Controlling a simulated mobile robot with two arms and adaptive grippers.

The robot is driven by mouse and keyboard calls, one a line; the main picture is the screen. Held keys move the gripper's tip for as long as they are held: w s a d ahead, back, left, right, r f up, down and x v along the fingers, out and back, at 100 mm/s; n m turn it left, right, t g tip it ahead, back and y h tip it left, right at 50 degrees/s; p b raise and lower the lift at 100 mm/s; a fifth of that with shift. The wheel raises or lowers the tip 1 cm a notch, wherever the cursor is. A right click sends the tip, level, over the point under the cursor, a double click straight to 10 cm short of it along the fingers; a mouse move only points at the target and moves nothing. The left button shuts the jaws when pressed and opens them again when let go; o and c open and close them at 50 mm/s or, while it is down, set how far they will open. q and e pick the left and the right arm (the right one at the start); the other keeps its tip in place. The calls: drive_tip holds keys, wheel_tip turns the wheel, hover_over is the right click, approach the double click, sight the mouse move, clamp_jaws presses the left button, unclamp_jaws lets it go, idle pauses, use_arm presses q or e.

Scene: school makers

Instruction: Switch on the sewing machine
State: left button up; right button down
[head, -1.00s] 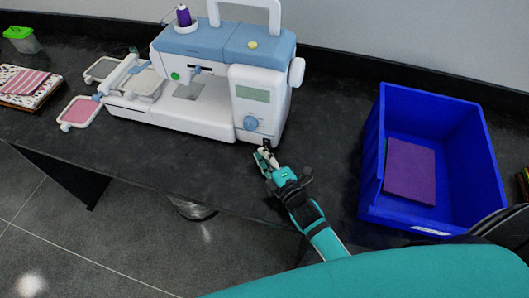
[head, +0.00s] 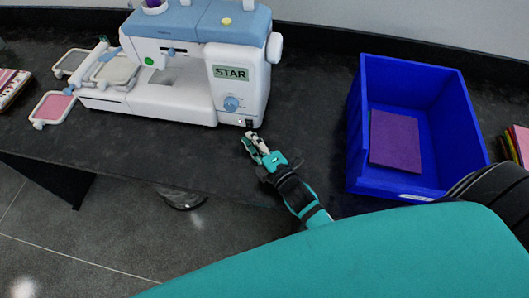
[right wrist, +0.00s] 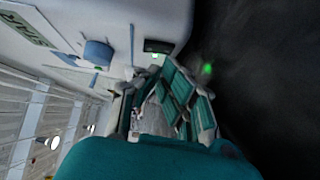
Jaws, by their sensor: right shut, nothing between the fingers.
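The white and blue sewing machine (head: 180,65) stands on the dark table. Its small display (head: 231,72) is lit and reads "STAR"; part of it also shows in the right wrist view (right wrist: 28,28). A blue dial (head: 231,103) sits below the display. A small black switch (head: 249,123) is at the machine's lower right front corner; in the right wrist view the switch (right wrist: 158,46) has a small green light. My right gripper (head: 249,137) is shut and empty, just in front of the switch, with a small gap seeming to lie between. My left gripper is not in view.
A blue crate (head: 357,130) with a purple book (head: 396,140) stands on the table to the right of my right arm. Embroidery hoops (head: 52,107) extend from the machine's left. Bare table lies between machine and crate.

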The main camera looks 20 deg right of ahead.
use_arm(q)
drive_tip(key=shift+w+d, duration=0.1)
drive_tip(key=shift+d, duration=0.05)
use_arm(e)
drive_tip(key=s, duration=0.3)
drive_tip(key=s+d, duration=0.1)
drive_tip(key=s, duration=0.5)
drive_tip(key=shift+s+d+r, duration=0.15)
drive_tip(key=shift+s+d, duration=0.2)
drive_tip(key=shift+d, duration=0.05)
